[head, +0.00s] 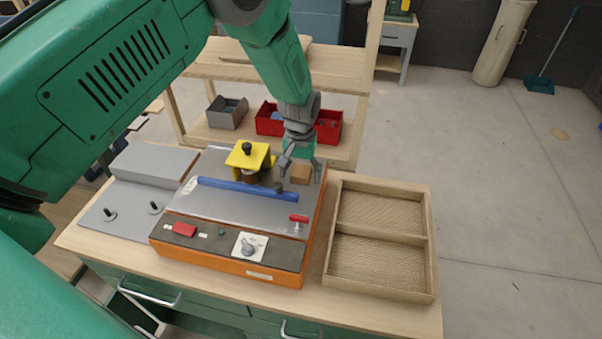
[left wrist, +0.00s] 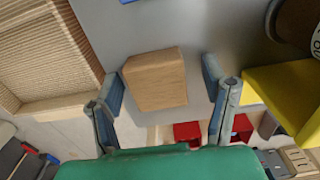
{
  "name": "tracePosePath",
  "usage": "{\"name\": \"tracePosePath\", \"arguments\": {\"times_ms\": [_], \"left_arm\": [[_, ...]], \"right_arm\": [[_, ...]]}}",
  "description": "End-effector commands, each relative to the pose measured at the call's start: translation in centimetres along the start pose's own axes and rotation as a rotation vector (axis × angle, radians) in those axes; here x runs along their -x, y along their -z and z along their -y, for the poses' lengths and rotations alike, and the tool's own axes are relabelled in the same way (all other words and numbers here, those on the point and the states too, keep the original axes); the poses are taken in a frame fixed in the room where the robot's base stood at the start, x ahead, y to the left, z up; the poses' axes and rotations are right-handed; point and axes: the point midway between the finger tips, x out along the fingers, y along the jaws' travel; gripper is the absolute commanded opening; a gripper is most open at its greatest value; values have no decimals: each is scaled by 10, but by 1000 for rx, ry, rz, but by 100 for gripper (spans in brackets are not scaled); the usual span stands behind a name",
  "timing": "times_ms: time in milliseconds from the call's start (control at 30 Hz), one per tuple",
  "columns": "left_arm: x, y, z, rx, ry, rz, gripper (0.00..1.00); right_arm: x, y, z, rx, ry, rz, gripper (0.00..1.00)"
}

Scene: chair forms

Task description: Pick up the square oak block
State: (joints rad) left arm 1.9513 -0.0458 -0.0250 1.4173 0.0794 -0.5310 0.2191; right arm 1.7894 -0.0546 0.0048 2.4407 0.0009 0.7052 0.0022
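The square oak block (head: 301,174) is a small light-brown wooden block on the grey top of the orange machine, near its back right corner. In the left wrist view the block (left wrist: 155,82) lies between the two fingers of my left gripper (left wrist: 165,80). That gripper is open, with a clear gap on the block's right side and a narrower one on its left. In the head view my left gripper (head: 298,164) reaches down from above, with its fingers around the block; part of the block is hidden. My right gripper is not in view.
A yellow guard (head: 247,155) stands left of the block, and a blue bar (head: 247,189) lies in front. A divided wooden tray (head: 332,238) sits to the right on the bench. Red bins (head: 328,127) and a grey bin (head: 227,113) are on the shelf behind.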

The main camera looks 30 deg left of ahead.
Motion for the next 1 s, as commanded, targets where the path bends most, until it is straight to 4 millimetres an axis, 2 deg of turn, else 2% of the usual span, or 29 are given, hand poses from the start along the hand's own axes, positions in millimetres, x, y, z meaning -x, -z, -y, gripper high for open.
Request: {"name": "tracePosePath", "arguments": {"times_ms": [33, 133, 167, 433, 567, 800, 1000], "left_arm": [[0, 0, 0, 0, 0, 0, 53], [0, 0, 0, -1, 0, 1, 18], [0, 0, 0, -1, 0, 1, 14], [0, 0, 0, -1, 0, 1, 14], [11, 1, 0, -1, 0, -2, 14], [58, 1, 0, -1, -1, -4, 14], [90, 1, 0, -1, 0, -2, 14]], "right_arm": [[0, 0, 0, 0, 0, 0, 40], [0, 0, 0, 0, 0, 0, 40], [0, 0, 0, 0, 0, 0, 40], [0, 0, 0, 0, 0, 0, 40], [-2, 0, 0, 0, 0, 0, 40], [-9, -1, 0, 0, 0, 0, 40], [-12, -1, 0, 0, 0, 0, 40]]}}
